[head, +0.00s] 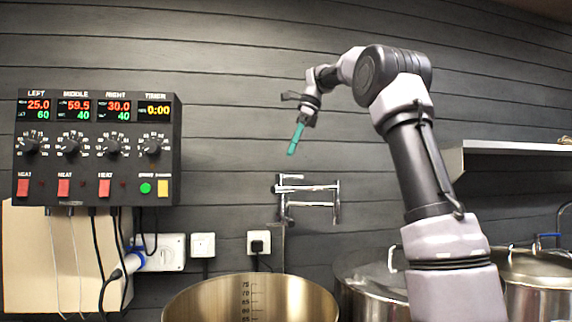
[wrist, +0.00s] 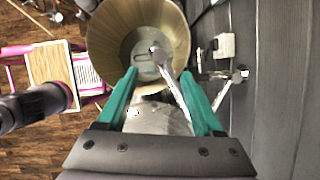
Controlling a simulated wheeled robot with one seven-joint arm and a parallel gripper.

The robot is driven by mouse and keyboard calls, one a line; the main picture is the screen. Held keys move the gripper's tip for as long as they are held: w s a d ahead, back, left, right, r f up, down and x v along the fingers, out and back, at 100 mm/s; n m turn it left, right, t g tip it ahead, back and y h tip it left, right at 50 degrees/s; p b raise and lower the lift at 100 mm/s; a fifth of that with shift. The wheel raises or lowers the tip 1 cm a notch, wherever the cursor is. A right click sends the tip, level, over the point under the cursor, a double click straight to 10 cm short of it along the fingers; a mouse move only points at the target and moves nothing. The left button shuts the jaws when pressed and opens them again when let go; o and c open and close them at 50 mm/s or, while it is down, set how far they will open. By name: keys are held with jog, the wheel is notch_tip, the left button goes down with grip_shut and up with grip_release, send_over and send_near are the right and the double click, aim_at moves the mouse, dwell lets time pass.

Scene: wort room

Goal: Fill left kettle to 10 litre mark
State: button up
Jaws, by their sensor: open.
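The left kettle (head: 196,296) is an open steel pot at the bottom middle of the head view, with a litre scale inside its near-top wall. In the wrist view the kettle (wrist: 103,35) is seen from above; I cannot tell whether water is in it. A chrome folding tap (head: 307,188) is mounted on the wall above it. In the wrist view the tap's arm (wrist: 176,92) shows between my fingers, its end overlapping the kettle. My gripper (head: 293,152), with teal fingers, is open above the tap; its spread fingers (wrist: 159,72) appear empty.
A control box (head: 96,150) with displays, knobs and red switches hangs at left. Sockets (head: 203,245) and cables sit below it. Two lidded kettles (head: 372,275) (head: 540,264) stand to the right, beneath a shelf (head: 505,150). A pink-framed stand (wrist: 50,68) is left in the wrist view.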

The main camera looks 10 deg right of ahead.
jog(key=x, duration=0.8)
jog(key=shift+a+f, duration=0.1)
jog(key=shift+f, duration=0.15)
grip_shut()
jog(key=m+t, duration=0.1)
jog(key=m, duration=0.1)
jog(key=m+t, duration=0.1)
jog(key=m, duration=0.2)
jog(key=shift+s+a+r+h, duration=0.1)
jog(key=shift+s+h, duration=0.05)
jog(key=shift+h, duration=0.15)
jog(key=m+t+h, duration=0.1)
jog(key=m, duration=0.2)
jog(key=shift+m, duration=0.4)
